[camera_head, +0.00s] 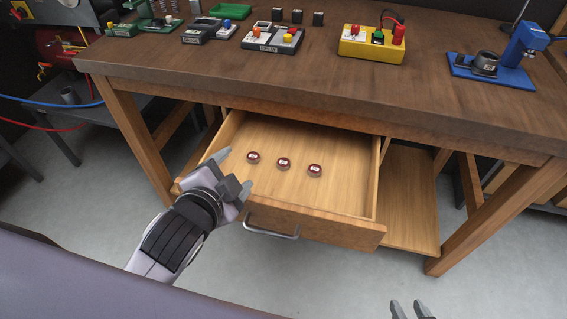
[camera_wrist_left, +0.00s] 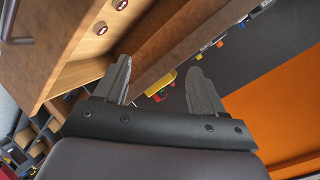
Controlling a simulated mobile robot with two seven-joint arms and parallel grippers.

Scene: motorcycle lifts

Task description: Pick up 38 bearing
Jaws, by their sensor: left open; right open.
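Three small round dark-red bearings with white labels lie in a row in the open wooden drawer (camera_head: 345,198): a left one (camera_head: 253,158), a middle one (camera_head: 284,163) and a right one (camera_head: 315,170). Their label text is too small to read, so I cannot tell which is the 38 bearing. Two of them show at the top of the left wrist view, one higher (camera_wrist_left: 120,4) and one lower (camera_wrist_left: 100,28). My left gripper (camera_head: 235,172) is open and empty, near the drawer's left side and apart from the bearings. My right gripper (camera_head: 410,309) is open at the bottom edge.
The workbench top (camera_head: 330,88) overhangs the drawer's back. On it stand a yellow button box (camera_head: 371,46), a blue press (camera_head: 500,68) and several small control boxes (camera_head: 272,40). The drawer's metal handle (camera_head: 270,232) sticks out in front. The drawer floor around the bearings is clear.

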